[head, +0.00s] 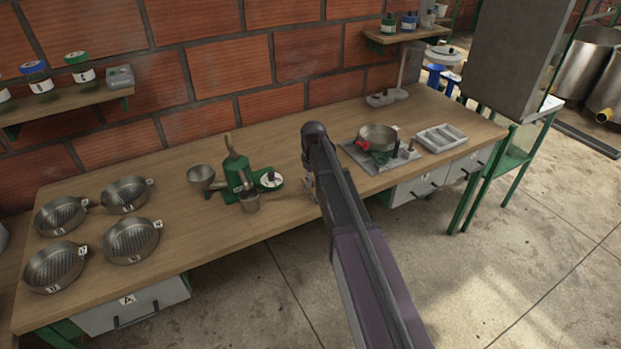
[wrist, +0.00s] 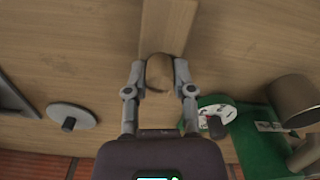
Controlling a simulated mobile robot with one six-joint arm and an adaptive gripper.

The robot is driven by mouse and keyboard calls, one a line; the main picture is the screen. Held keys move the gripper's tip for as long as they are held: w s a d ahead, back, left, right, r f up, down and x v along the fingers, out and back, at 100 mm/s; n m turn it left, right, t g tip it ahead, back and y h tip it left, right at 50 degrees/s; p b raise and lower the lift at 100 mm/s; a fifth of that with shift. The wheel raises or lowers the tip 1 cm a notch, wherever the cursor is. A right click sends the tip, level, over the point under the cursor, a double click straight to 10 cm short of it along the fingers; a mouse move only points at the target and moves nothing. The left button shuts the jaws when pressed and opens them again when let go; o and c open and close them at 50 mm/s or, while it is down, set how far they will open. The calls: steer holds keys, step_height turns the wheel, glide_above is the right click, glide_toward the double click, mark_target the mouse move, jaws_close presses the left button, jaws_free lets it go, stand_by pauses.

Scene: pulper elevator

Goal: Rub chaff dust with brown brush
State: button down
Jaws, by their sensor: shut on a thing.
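In the wrist view my gripper (wrist: 158,75) is shut on the brown brush (wrist: 158,72), whose rounded brown end shows between the two fingers. A wooden strip runs from there to the top edge; I cannot tell whether it is part of the brush. In the head view my gripper (head: 309,186) is mostly hidden behind my dark arm, just right of the green machine (head: 233,166) and near the table's front edge. The brush is not clear there. I cannot make out any chaff dust for certain.
The long wooden table (head: 180,262) carries several metal sieves (head: 55,267) at left. A metal cup (head: 249,203) and a white dial (head: 271,181) are by the green machine. A metal pan (head: 379,137) and a grey tray (head: 441,137) stand at right.

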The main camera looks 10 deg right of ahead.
steer(key=shift+s+d, duration=0.25)
steer(key=shift+s, duration=0.6)
steer(key=shift+w, duration=0.1)
steer(key=shift+w+a, duration=0.3)
steer(key=shift+w, duration=0.65)
steer(key=shift+w+a, duration=0.3)
steer(key=shift+w, duration=0.6)
steer(key=shift+w+a, duration=0.3)
steer(key=shift+w, duration=0.7)
steer(key=shift+w+a, duration=0.3)
steer(key=shift+w, duration=0.65)
step_height(320, 180, up, 6)
steer(key=p, duration=0.6)
steer(key=shift+r, duration=0.15)
